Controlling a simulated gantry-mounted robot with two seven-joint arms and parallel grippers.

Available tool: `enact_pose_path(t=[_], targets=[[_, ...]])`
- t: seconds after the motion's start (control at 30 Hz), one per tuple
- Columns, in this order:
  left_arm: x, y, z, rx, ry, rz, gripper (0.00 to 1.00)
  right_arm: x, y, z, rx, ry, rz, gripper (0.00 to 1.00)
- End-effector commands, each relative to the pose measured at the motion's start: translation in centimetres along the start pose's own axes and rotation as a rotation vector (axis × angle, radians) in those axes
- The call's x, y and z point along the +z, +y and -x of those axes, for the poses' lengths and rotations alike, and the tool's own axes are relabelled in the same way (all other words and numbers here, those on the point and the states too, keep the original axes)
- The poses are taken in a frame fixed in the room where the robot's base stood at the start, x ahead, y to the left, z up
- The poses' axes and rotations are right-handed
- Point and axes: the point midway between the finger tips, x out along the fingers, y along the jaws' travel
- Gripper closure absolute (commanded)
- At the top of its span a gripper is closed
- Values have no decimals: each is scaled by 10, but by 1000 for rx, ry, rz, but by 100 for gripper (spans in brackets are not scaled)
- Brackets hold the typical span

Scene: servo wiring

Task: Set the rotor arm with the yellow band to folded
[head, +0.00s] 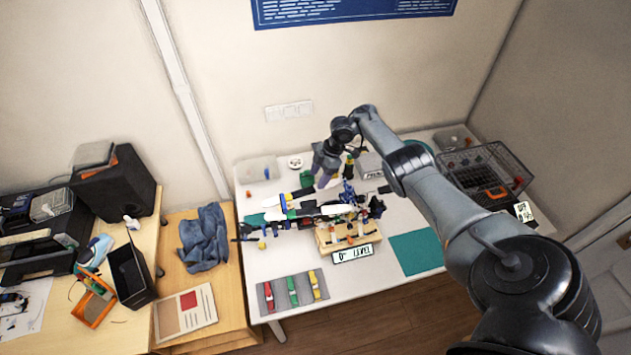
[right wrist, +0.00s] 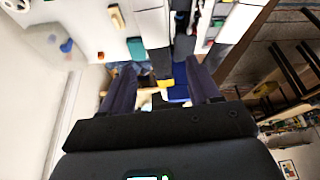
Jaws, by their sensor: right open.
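The drone (head: 318,212) lies on the white table with several rotor arms, some spread outward. My right gripper (head: 326,174) is over its back side, with its purple fingers pointing down. In the right wrist view, the gripper (right wrist: 160,88) is open, and a yellow band (right wrist: 167,83) shows between its fingers beside a blue part (right wrist: 178,95). The fingers do not visibly press on it. A dark upright piece with yellow (head: 349,168) stands just right of the gripper in the head view. I cannot tell for sure whether it is the same arm. My left gripper is not in view.
A wooden stand (head: 345,238) with a small display card (head: 352,254) is in front of the drone. A grey mat (head: 292,292) holds red, green and yellow items. A wire basket (head: 490,172) stands at the right. The teal mat (head: 416,252) is clear.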

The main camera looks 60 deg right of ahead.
Motion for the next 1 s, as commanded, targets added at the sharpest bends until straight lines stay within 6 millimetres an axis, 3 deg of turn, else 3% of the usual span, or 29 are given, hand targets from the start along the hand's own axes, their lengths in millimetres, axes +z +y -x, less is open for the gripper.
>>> enact_pose_path(t=[0.1, 0.3, 0.53, 1.0], targets=[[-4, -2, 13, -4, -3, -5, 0, -2, 0, 29, 0, -2, 0, 38], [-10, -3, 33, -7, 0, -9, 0, -1, 0, 55, -1, -2, -1, 38], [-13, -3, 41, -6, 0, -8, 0, 0, 0, 65, -1, -1, -1, 38], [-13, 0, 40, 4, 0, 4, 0, 0, 0, 65, 0, -1, 0, 38]])
